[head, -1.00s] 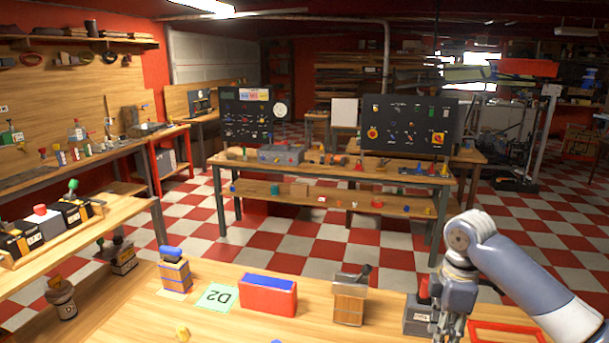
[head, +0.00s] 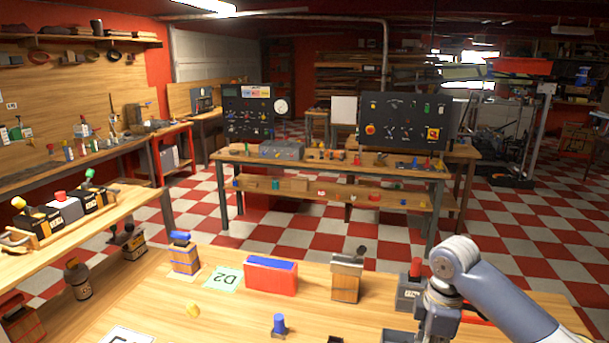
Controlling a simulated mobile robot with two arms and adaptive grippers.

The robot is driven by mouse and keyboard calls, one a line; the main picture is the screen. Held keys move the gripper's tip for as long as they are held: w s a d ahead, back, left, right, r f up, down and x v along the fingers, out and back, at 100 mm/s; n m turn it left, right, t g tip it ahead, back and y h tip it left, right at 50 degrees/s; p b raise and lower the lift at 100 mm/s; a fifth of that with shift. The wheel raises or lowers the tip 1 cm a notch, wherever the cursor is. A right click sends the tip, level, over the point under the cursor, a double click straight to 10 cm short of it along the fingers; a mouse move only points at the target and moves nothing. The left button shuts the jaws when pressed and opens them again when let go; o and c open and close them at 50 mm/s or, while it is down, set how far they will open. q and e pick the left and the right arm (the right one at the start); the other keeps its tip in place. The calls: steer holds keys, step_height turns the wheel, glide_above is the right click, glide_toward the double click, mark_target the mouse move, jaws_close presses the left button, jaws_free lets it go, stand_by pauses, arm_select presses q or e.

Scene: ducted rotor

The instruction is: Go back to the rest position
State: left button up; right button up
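My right arm comes in from the right, and my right gripper (head: 432,322) points down over the near wooden table (head: 228,318). Its fingertips are at or past the bottom edge of the picture, so I cannot tell if it is open or shut. It is close beside a dark grey box with a red top (head: 410,286), which it partly covers. My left gripper is not in view.
On the near table stand a wood block with a blue top (head: 184,257), a green D2 card (head: 223,279), a red-blue box (head: 270,276), a wood box with a grey top (head: 346,280) and a blue peg (head: 279,324). A shelf (head: 120,208) stands left.

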steer(key=s+a+f+m+t+y, duration=0.2)
steer(key=s+a+f+m, duration=0.3)
steer(key=s+a+f, duration=0.85)
steer(key=s+d+m+t+h, duration=0.1)
steer(key=s+d+m, duration=0.35)
steer(key=s, duration=0.35)
steer(key=s+d+m+h, duration=0.1)
steer(key=s+d+m, duration=0.35)
steer(key=s, duration=0.25)
step_height(320, 180, down, 31)
steer(key=s+n+g+b, duration=0.1)
steer(key=b, duration=0.4)
arm_select(q)
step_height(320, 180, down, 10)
steer(key=b, duration=0.5)
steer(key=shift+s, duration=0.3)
arm_select(e)
steer(key=s+d+f, duration=0.1)
steer(key=s+f, duration=0.7)
steer(key=f, duration=0.3)
steer(key=s+d+f+g, duration=0.1)
steer(key=s+d+f, duration=0.1)
steer(key=s+f, duration=0.7)
step_height(320, 180, down, 2)
steer(key=shift+s+f, duration=0.1)
steer(key=shift+s, duration=0.05)
